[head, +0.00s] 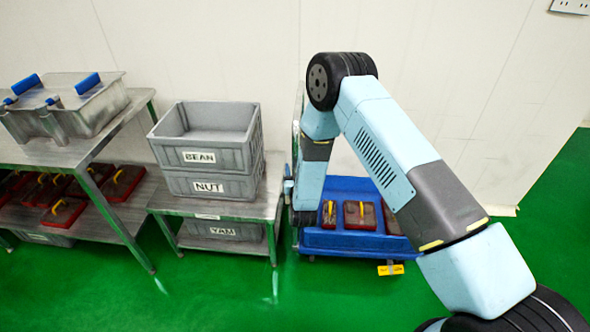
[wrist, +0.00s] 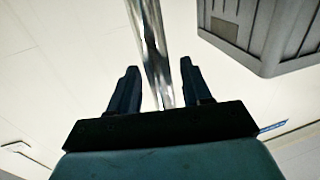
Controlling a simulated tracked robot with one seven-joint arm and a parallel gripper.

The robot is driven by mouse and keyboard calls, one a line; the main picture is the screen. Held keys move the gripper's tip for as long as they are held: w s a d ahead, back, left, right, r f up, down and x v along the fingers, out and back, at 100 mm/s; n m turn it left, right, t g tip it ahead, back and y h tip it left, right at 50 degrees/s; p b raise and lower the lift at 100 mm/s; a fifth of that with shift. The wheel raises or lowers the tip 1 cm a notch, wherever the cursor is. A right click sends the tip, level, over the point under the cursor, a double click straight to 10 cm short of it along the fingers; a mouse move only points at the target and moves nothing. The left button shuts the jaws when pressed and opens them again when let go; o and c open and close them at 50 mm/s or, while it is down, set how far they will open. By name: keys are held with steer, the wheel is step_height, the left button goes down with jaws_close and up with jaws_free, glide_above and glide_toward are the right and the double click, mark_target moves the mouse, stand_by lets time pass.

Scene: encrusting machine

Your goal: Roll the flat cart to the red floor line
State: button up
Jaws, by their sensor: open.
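The flat cart (head: 345,241) is blue and stands on the green floor by the wall, right of the low metal table. It carries dark brown blocks with yellow handles, partly hidden by my arm. A thin metal upright (head: 298,118) rises at its left end. In the wrist view, my gripper (wrist: 157,85) is open, and a shiny metal bar (wrist: 150,45) shows between its two fingers. I cannot tell whether the fingers touch it. The red floor line does not show in either view.
Grey crates marked BEAN (head: 203,157) and NUT (head: 211,187) stack on the low metal table (head: 262,209) just left of the cart. A taller metal table (head: 75,152) stands farther left. Green floor is open in front and right.

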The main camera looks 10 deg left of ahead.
steer(key=shift+w+a, duration=0.1)
steer(key=shift+w, duration=0.15)
steer(key=shift+c, duration=0.4)
jaws_close()
